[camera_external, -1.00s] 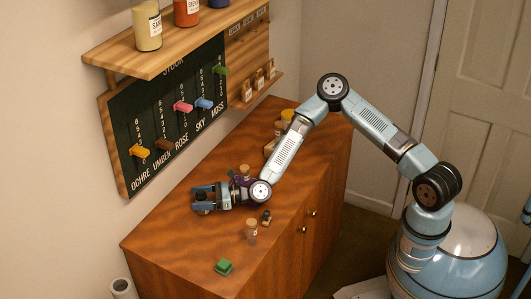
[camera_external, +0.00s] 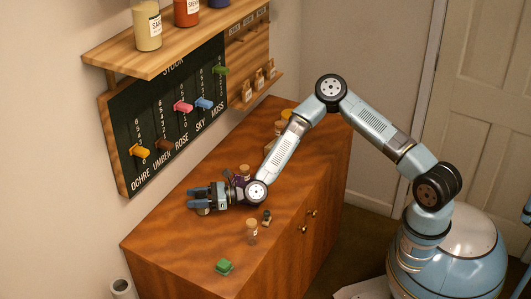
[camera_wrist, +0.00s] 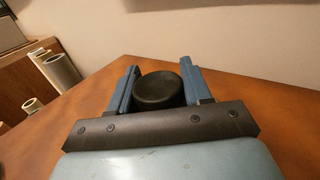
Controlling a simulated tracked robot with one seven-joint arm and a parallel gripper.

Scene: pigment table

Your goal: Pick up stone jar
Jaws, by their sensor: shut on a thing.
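My gripper (camera_external: 196,199) is low over the left part of the wooden cabinet top, its fingers pointing left. In the wrist view its two blue fingers (camera_wrist: 158,80) stand on either side of a dark round-topped jar (camera_wrist: 158,92), and they are shut on it. I take this to be the stone jar. In the external view the fingers hide most of it; only a small pale bit (camera_external: 203,211) shows beneath them. I cannot tell whether its base touches the wood.
A corked jar (camera_external: 251,232), a small dark bottle (camera_external: 266,217) and a green block (camera_external: 223,266) stand nearer the front edge. More jars are behind my forearm. The stock board (camera_external: 175,120) and shelf (camera_external: 170,55) are on the wall. The cabinet's left end is clear.

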